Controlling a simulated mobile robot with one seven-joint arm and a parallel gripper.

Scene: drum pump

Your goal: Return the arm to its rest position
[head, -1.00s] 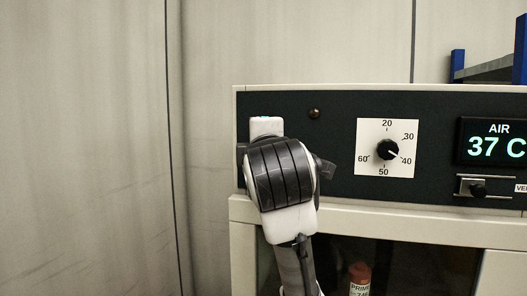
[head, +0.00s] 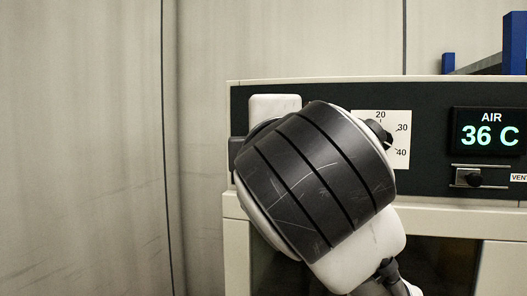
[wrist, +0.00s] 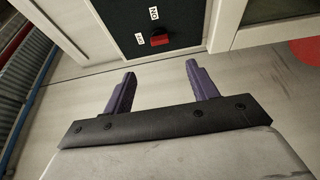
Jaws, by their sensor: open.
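My gripper (wrist: 158,84) is open and empty in the wrist view, its two purple fingers spread apart. Its fingers point toward the white cabinet front with a dark panel. On that panel is a red switch (wrist: 160,39) with ON and OFF labels, apart from the fingertips. In the head view my arm covers much of the picture's middle, and my gripper's fingers do not show there.
The cabinet's dark control panel (head: 424,150) carries a dial (head: 380,132), partly hidden by my arm. A display (head: 489,131) reads AIR 36 C, with a vent slider (head: 475,178) below it. Blue shelf posts (head: 515,42) stand at upper right. Bare wall fills the left.

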